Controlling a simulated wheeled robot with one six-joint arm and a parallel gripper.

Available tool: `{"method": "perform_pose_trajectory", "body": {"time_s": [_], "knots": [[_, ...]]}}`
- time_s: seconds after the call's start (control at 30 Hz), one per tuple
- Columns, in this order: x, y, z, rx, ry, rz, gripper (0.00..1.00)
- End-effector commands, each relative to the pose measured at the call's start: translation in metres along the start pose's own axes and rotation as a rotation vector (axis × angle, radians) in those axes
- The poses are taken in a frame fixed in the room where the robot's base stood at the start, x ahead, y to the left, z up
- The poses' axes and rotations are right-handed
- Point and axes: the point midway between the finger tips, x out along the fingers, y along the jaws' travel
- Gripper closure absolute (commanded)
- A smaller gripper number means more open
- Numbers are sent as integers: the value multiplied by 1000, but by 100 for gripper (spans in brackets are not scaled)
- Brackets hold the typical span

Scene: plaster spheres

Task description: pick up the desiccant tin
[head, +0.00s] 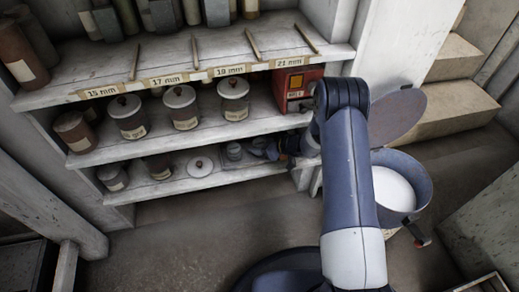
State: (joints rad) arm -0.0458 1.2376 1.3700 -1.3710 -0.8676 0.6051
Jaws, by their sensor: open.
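A small grey tin (233,151) stands on the lowest shelf, near its right end. It looks like the desiccant tin, but its label is too small to read. My gripper (256,150) reaches into the lowest shelf from the right, just right of the grey tin. It is open, with nothing visible between its fingers. The fingers are small and dark here, and I cannot tell whether they touch the tin. My arm hides part of the shelf's right end.
A white lid with a dark knob (200,166) lies left of the tin. More jars (158,166) stand further left. The middle shelf (190,138) is close above. A red box (296,88) sits on it. A bucket of white material (418,187) stands right of my arm.

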Motion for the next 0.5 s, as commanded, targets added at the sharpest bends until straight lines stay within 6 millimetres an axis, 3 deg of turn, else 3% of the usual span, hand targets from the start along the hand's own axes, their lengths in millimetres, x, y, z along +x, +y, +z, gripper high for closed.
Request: {"method": "perform_pose_trajectory", "body": {"time_s": [0.13,0.5], "knots": [[-1,0,-1,0,0,0,42],[-1,0,-1,0,0,0,72]]}}
